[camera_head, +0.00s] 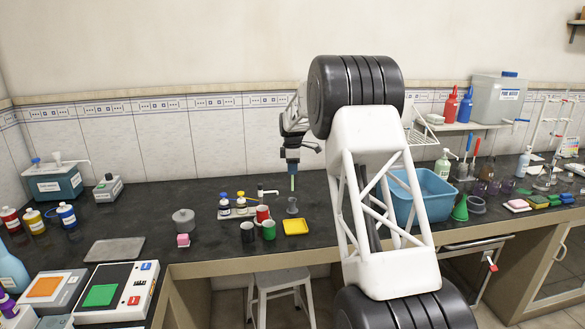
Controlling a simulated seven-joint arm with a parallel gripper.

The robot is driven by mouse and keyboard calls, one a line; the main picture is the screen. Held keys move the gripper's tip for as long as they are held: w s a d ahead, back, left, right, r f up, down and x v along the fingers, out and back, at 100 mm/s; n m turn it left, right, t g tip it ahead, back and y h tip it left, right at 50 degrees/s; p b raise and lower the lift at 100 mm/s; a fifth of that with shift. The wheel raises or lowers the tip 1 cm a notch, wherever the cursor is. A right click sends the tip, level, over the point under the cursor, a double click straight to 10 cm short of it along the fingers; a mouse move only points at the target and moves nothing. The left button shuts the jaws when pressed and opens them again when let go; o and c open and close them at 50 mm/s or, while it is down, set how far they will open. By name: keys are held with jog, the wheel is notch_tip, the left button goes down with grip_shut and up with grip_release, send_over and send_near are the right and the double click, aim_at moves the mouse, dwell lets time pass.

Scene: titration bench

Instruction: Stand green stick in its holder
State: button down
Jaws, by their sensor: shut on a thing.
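My gripper (292,169) is above the middle of the bench, pointing down and shut on a small pale green stick (292,184). The stick hangs upright below the fingers, clear of the cups. A green cup-like holder (269,231) stands on the bench to the left of and nearer than the stick. A black cup (247,233) and a red cup (263,213) stand close to it. No label shows which one is the stick's holder. The insides of the cups are too small to make out.
A yellow tray (295,227) lies right of the green cup. A small glass flask (292,206) stands below the stick. Small bottles (240,201) and a grey pot (183,220) stand to the left. A blue basin (437,190) is to the right, partly behind my arm.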

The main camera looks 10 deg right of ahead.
jog(key=shift+f, duration=1.65)
jog(key=shift+f, duration=3)
dwell(2.5)
jog(key=c, duration=0.6)
grip_release()
